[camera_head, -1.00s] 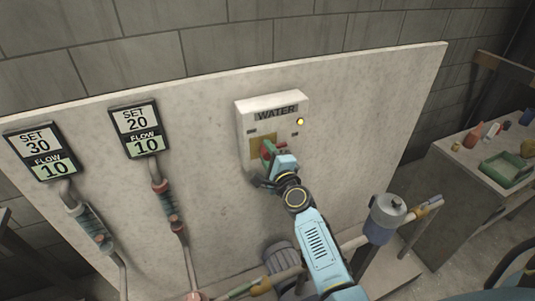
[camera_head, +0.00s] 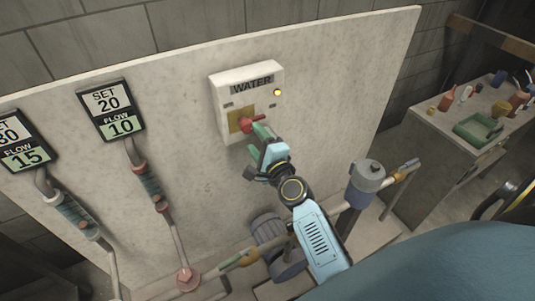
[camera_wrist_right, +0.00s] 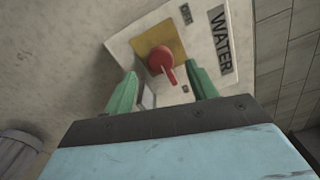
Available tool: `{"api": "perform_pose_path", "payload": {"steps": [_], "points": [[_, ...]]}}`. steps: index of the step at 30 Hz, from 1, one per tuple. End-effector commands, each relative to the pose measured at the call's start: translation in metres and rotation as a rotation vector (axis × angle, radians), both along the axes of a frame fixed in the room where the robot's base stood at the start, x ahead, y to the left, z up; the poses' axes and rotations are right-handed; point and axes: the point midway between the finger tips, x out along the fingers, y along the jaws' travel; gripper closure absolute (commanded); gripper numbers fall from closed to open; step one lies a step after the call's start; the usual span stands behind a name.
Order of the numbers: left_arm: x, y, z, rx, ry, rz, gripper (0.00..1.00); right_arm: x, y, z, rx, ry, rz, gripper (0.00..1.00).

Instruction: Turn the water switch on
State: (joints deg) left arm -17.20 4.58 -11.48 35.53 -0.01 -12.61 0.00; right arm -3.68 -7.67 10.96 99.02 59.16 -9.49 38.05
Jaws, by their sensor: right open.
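The water switch is a white box (camera_head: 222,95) labelled WATER on the upright panel, with a yellow plate (camera_head: 237,121) and a red knob (camera_head: 246,125). A small yellow light glows at its upper right. In the right wrist view the red knob (camera_wrist_right: 161,60) shows its handle pointing down and slightly right. My right gripper (camera_head: 262,143) is open just in front of the knob, apart from it. Its green fingers (camera_wrist_right: 162,92) stand on either side of the knob in the wrist view, with nothing between them. My left gripper is not in view.
Two displays hang at left: one reads SET 20, FLOW 10 (camera_head: 112,110); the other (camera_head: 22,142), partly cut off, reads FLOW 15. Pipes, a blue-grey canister (camera_head: 365,185) and a motor sit below and right. A side table (camera_head: 425,133) holds a green tray (camera_head: 478,130) and small items.

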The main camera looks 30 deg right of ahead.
Motion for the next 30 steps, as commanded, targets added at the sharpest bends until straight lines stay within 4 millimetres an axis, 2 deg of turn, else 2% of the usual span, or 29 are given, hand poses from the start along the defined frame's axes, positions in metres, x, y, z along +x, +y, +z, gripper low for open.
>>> {"api": "perform_pose_path", "payload": {"steps": [1,6,12,30], "points": [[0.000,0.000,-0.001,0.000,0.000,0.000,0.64,-0.013,0.001,-0.001,0.000,0.002,0.000,0.43],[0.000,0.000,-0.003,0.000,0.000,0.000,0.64,-0.044,0.003,-0.001,0.000,0.001,0.000,0.43],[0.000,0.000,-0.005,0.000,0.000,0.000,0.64,-0.064,0.004,-0.001,0.001,0.000,0.000,0.43],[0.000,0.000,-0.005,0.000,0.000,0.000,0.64,-0.068,0.004,0.000,0.001,-0.001,0.000,0.43]]}}
